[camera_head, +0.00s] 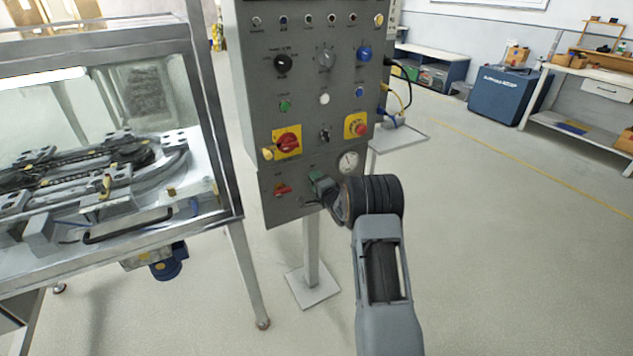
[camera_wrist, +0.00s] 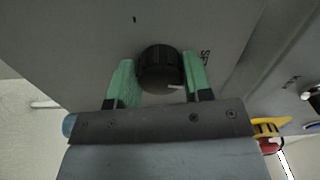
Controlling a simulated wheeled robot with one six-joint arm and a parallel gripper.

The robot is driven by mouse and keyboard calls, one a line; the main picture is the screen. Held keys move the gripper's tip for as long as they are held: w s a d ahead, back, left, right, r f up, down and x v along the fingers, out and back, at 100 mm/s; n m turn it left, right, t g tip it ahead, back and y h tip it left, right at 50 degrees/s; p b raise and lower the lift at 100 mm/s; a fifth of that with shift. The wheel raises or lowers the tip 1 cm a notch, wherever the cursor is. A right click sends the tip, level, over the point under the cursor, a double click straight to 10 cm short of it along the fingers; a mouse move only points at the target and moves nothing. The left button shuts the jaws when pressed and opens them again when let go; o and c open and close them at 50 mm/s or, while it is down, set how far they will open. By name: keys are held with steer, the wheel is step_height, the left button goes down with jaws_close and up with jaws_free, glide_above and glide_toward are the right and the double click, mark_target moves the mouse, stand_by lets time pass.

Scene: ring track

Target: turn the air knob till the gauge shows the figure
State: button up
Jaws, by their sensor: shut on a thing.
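The black air knob (camera_wrist: 160,68) sits on the grey panel in the wrist view, with a small white mark on its lower right side. My gripper (camera_wrist: 158,62) has its two green fingers on either side of the knob and is shut on it. In the head view my gripper (camera_head: 322,186) is at the lower part of the control panel (camera_head: 253,92) and hides the knob. The round white gauge (camera_head: 348,161) is just above and right of my gripper. Its needle and figures are too small to read.
A red lever valve (camera_head: 282,190) is left of my gripper. A red rotary switch (camera_head: 287,142) and a red stop button (camera_head: 360,129) are above. A glazed machine (camera_head: 215,150) stands close on the left. The floor to the right is clear.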

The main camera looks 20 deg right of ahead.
steer(key=shift+m, duration=0.7)
steer(key=o, duration=0.9)
steer(key=s, duration=0.4)
steer(key=s+d, duration=0.1)
steer(key=s, duration=0.8)
steer(key=shift+s+d, duration=0.25)
steer(key=shift+s, duration=0.1)
